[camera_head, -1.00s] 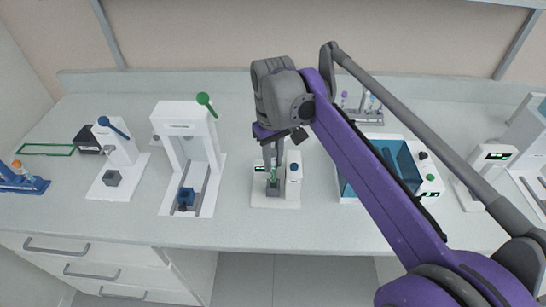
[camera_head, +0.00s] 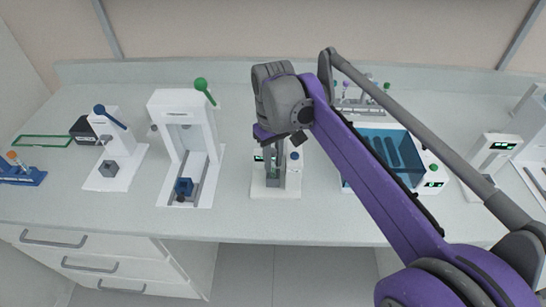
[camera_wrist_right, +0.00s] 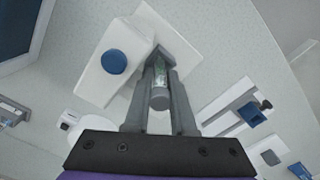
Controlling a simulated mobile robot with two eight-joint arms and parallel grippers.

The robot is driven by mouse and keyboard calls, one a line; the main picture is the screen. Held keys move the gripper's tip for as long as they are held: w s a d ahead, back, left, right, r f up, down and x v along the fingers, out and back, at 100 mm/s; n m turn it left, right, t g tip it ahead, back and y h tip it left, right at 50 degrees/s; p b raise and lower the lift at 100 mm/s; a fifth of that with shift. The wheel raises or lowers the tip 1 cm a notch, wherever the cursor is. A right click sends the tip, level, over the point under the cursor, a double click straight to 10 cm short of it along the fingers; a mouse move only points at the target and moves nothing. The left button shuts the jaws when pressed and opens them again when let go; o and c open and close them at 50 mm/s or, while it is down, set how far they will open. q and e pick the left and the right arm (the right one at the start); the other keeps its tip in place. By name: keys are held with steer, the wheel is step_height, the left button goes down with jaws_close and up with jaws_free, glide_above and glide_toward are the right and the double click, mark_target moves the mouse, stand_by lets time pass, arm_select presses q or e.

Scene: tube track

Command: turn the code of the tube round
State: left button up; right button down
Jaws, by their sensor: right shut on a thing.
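The tube (camera_wrist_right: 161,75) is seen in the right wrist view as a translucent greenish cylinder with a grey end (camera_wrist_right: 160,101) towards the camera. My right gripper (camera_wrist_right: 160,88) is shut on it, one finger on each side. In the head view, my right gripper (camera_head: 271,163) points down over a small white device (camera_head: 289,187) with a grey block at its front. The device also shows in the wrist view (camera_wrist_right: 105,85), with a blue knob (camera_wrist_right: 114,61). The fingers hide the tube in the head view. No code on the tube can be made out. My left gripper is not in view.
A white press-like machine with a green-tipped lever (camera_head: 201,85) stands left of the device. A blue bath (camera_head: 397,150) stands to the right, with a tube rack (camera_head: 362,105) behind. A blue rack (camera_head: 22,176) is far left. The counter front (camera_head: 330,222) is clear.

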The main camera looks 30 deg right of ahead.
steer(key=shift+f, duration=0.2)
stand_by(0.3)
steer(key=n+p, duration=0.1)
steer(key=n, duration=0.3)
steer(key=shift+r, duration=0.1)
steer(key=n+p, duration=0.2)
steer(key=n, duration=0.3)
steer(key=shift+n, duration=0.4)
steer(key=n+p, duration=0.1)
steer(key=n, duration=0.8)
steer(key=shift+n+p, duration=0.3)
steer(key=shift+n, duration=0.4)
steer(key=shift+f, duration=0.25)
